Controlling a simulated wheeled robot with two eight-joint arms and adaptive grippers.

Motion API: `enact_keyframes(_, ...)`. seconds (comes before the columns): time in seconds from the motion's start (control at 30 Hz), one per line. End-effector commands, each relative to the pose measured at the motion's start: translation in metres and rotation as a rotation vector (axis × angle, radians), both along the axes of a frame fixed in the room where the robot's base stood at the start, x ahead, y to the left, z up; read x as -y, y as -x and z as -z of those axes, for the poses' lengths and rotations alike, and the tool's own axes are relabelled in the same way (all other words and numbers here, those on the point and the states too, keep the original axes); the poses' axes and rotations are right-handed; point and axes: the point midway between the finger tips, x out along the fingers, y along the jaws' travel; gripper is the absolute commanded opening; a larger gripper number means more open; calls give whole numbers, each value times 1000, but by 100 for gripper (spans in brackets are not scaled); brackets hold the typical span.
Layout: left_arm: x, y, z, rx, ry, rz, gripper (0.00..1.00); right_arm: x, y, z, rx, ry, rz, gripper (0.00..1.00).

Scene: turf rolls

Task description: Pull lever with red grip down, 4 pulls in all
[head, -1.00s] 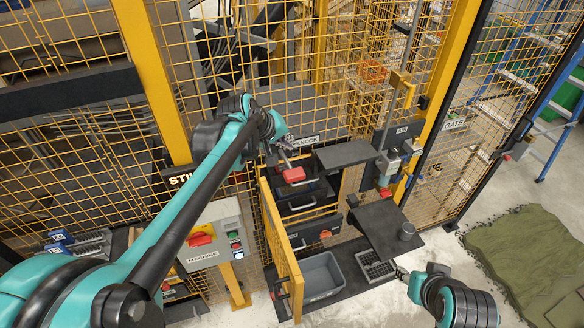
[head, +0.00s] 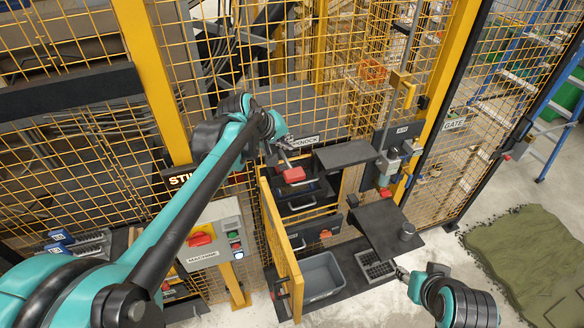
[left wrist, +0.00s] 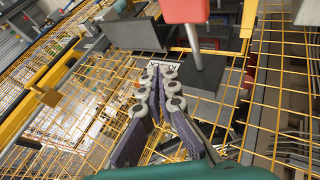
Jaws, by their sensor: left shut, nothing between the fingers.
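The lever's red grip (head: 294,174) stands out from the caged machine in the middle of the head view. It also shows at the top of the left wrist view (left wrist: 184,9), with a grey rod (left wrist: 194,48) below it. My left gripper (head: 287,146) is just behind and above the red grip in the head view. In the left wrist view its fingers (left wrist: 162,70) are together and empty, apart from the grip. My right gripper (head: 401,272) is low on the right, far from the lever; its fingers are too small to read.
A grey bin (head: 322,274) and a dark crate (head: 375,266) sit below. A control box (head: 212,235) is on the left.

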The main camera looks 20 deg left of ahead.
Motion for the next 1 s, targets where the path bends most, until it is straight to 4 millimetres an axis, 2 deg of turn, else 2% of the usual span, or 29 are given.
enact_keyframes(0.17,0,-1,-6,0,0,0,0,0,0,-9,0,0,0,40)
enact_keyframes(0.4,-2,-3,-32,0,0,0,0,0,0,-50,0,0,0,40)
enact_keyframes(0.53,-3,-4,-41,0,0,0,0,0,0,-67,0,0,0,40)
enact_keyframes(1.0,-3,-4,-35,0,0,0,0,0,0,-64,0,0,0,40)
